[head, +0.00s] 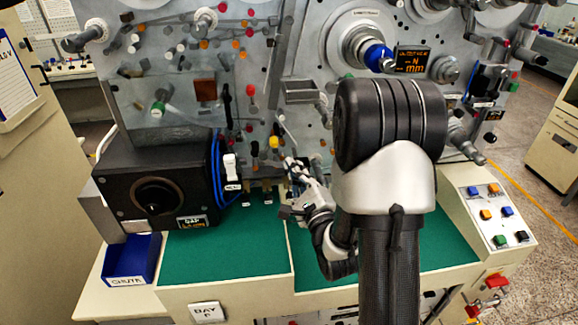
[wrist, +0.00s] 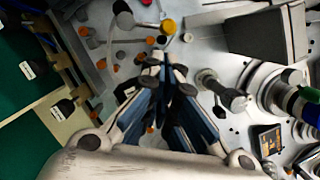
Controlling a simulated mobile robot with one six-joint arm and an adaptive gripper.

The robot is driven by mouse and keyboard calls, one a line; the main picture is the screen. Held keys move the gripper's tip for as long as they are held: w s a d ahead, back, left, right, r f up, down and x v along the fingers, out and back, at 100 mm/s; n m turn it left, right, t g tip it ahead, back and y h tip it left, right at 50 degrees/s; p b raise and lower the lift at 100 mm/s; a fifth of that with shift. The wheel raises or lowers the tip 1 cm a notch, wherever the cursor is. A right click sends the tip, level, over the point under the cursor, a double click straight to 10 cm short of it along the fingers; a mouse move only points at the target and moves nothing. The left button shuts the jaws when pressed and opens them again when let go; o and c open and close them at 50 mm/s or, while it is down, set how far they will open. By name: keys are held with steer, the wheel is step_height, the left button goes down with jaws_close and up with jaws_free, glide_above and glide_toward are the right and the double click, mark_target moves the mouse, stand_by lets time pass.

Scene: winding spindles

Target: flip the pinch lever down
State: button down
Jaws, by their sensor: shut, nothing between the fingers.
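No readable label marks the pinch lever, so I cannot tell for certain which part it is. A white upright lever (head: 230,168) with a small tag stands beside the black box. Two short dark levers with white tags stand to its right on the green bench; dark tagged knobs also show at the left of the wrist view, one of them (wrist: 66,107) near the bench edge. My gripper (head: 291,166) is in front of the lower panel, right of these levers. In the wrist view my gripper (wrist: 160,62) has its fingertips together, empty, pointing at the panel below a yellow knob (wrist: 168,26).
A black box (head: 155,185) with a round dial stands on the left of the green bench top (head: 230,255). A blue bin (head: 130,262) is at its front left. A grey-knobbed rod (wrist: 232,98) sticks out right of my fingers. Panel knobs crowd the space above.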

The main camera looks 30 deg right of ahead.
steer(key=w, duration=0.3)
steer(key=w+p, duration=0.1)
steer(key=w, duration=0.1)
steer(key=shift+d+r, duration=0.25)
steer(key=shift+r, duration=0.1)
steer(key=shift+w, duration=0.1)
steer(key=shift+w, duration=0.1)
